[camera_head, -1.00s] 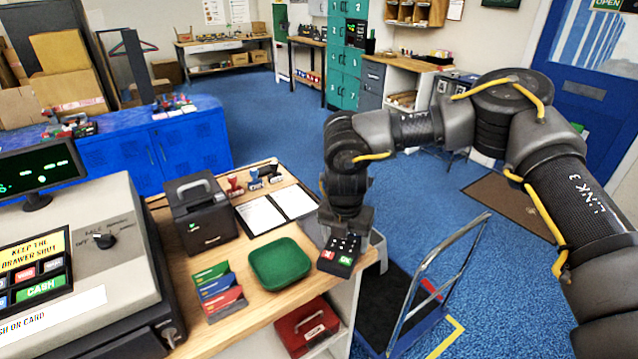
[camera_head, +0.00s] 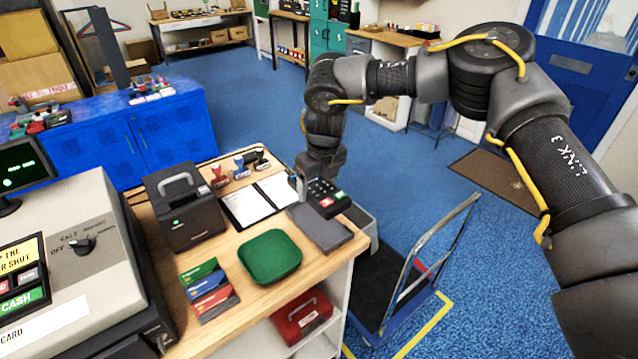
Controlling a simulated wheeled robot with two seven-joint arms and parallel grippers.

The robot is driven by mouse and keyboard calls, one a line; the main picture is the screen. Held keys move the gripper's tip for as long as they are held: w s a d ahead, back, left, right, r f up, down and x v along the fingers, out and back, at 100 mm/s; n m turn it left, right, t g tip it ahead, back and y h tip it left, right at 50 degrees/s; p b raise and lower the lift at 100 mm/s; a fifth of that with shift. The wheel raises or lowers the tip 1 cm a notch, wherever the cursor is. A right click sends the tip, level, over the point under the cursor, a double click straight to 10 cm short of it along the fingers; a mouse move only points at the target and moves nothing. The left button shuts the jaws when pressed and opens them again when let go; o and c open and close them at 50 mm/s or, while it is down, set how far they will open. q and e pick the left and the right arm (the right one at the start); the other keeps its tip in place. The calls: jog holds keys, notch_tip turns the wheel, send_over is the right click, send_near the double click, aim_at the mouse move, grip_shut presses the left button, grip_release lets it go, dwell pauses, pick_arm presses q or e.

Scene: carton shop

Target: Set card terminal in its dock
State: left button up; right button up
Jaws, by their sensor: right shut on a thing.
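The card terminal (camera_head: 327,198) is a small black keypad device with a red and a green key. My right gripper (camera_head: 312,184) is shut on it, holding it above the counter's right end. A flat dark grey block (camera_head: 322,229) lies on the counter just below and in front of the terminal. It looks like the dock, but I cannot make out its details. The terminal appears apart from it, raised behind it. My left gripper is not in view.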

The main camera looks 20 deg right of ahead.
jog(key=shift+f+b, duration=2.15)
jog(key=shift+f, duration=0.8)
jog(key=shift+f+b, duration=0.65)
jog(key=shift+f, duration=0.7)
jog(key=o, duration=0.9)
jog(key=shift+o, duration=0.2)
